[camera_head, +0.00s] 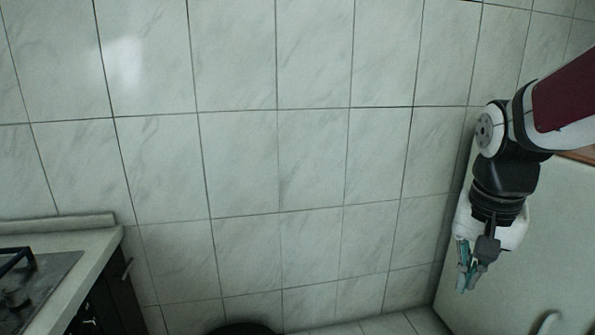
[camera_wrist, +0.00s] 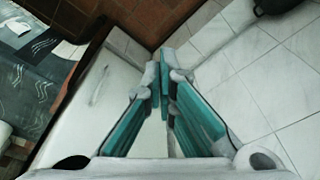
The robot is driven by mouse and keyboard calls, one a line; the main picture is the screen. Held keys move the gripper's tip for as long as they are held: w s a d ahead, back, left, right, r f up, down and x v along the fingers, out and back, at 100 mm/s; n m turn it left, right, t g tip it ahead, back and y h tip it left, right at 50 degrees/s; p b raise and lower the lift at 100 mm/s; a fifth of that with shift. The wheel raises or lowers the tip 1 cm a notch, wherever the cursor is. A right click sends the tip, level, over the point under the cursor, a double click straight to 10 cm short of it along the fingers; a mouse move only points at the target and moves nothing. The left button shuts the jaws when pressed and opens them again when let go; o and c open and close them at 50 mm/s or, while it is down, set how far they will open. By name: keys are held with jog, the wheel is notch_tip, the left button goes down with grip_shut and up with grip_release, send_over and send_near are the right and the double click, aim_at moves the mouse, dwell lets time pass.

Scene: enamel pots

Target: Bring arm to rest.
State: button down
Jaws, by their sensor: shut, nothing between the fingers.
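My gripper (camera_head: 466,287) hangs at the end of my arm on the right side of the head view, fingers pointing down. It is beside a pale cabinet or appliance front with a curved handle. In the wrist view my gripper (camera_wrist: 165,60) shows its teal-padded fingers meeting at the tips, shut with nothing between them.
A counter (camera_head: 75,262) with a dark hob (camera_head: 35,285) stands at the lower left. A dark round object (camera_head: 242,328) is at the bottom edge. The pale front (camera_head: 530,260) is close to my gripper.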

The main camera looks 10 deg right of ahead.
jog(key=s+a+n+y, duration=0.1)
jog(key=s+a+n, duration=0.8)
jog(key=s+a, duration=0.65)
notch_tip(320, 180, up, 18)
jog(key=s+d+t+p, duration=0.1)
jog(key=t+p, duration=0.1)
jog(key=p, duration=1.4)
jog(key=shift+t, duration=0.4)
